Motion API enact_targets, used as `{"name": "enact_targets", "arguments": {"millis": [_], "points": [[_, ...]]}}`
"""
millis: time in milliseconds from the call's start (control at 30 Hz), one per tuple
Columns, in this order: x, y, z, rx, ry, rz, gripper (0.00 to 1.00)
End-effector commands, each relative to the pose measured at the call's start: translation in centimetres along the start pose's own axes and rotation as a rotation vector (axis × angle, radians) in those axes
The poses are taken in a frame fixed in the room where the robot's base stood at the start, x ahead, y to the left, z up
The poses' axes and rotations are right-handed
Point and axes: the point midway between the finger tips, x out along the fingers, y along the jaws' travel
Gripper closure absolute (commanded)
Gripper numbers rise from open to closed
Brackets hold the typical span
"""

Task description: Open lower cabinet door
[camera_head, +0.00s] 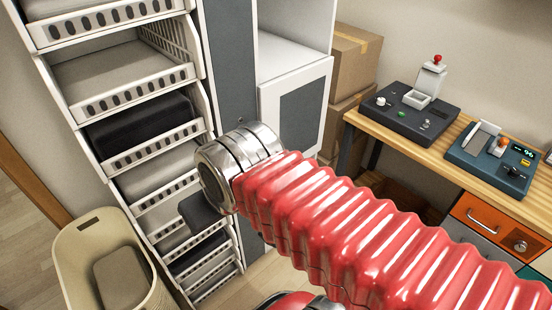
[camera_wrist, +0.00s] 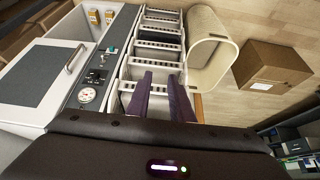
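The lower cabinet door, a white frame with a grey panel (camera_head: 303,112), is below an open white compartment in the head view, partly hidden by my red arm. It also shows at the left of the wrist view (camera_wrist: 40,85), with a silver bar handle (camera_wrist: 75,59) near its right edge. The door looks closed. My gripper (camera_wrist: 160,78) has two dark purple fingers apart, with nothing between them. They point toward the drawer rack, to the right of the door and handle, not touching the handle. In the head view the fingers cannot be made out clearly.
A rack of white baskets (camera_head: 125,92) stands left of the cabinet, with a grey column (camera_wrist: 98,75) bearing a gauge between them. A cream bin (camera_head: 92,225) stands on the floor at left. Cardboard boxes (camera_head: 353,55) and a wooden desk (camera_head: 402,150) with devices are at right.

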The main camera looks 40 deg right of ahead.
Motion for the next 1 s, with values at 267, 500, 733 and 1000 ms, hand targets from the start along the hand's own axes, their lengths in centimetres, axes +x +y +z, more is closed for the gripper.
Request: {"name": "enact_targets", "arguments": {"millis": [267,500,733,1000], "points": [[0.0,0.0,0.0,0.0,0.0,0.0,0.8],[0.0,0.0,0.0,0.0,0.0,0.0,0.8],[1.2,1.5,0.3,0.047,-0.045,0.025,0.8],[5.2,6.4,1.7,0.17,-0.182,0.091,0.8]]}}
